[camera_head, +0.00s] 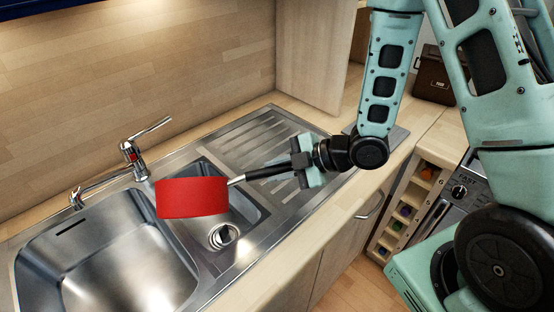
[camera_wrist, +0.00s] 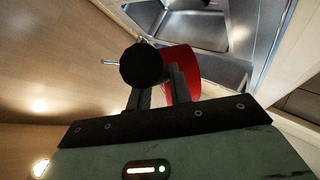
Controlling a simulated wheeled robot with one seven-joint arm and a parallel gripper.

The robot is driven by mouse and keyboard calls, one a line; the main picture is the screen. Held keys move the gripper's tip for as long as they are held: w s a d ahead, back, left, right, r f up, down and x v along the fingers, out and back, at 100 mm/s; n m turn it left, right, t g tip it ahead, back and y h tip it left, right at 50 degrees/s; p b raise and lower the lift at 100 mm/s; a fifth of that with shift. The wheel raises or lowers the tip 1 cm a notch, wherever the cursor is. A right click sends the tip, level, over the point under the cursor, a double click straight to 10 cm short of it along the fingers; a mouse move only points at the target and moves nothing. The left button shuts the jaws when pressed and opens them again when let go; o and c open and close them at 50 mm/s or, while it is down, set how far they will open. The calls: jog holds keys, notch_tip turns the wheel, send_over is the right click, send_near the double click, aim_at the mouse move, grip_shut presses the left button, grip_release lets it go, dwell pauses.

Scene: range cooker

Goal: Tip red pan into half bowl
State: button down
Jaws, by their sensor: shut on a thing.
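The red pan (camera_head: 192,198) hangs in the air over the sink, in front of the half bowl (camera_head: 243,207) and close to the divider beside the main bowl. Its red side faces the head camera and its inside is hidden, so it looks tilted, but I cannot tell how far. My gripper (camera_head: 301,161) is shut on the pan's dark handle (camera_head: 268,172), to the right of the pan. In the wrist view, the round black handle end (camera_wrist: 140,65) sits between my fingers, with part of the red pan (camera_wrist: 181,62) behind.
The large main bowl (camera_head: 125,265) lies at left, with a tap (camera_head: 135,155) behind the sink. The ribbed drainer (camera_head: 255,140) lies behind my gripper. A wooden wall stands behind. A cabinet panel (camera_head: 312,50), a dark bin (camera_head: 433,78) and the cooker (camera_head: 465,190) are at right.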

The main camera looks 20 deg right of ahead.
jog(key=shift+s+r+p, duration=0.1)
jog(key=shift+p, duration=0.25)
jog(key=shift+s+a+r+p, duration=0.1)
jog(key=shift+p, duration=0.85)
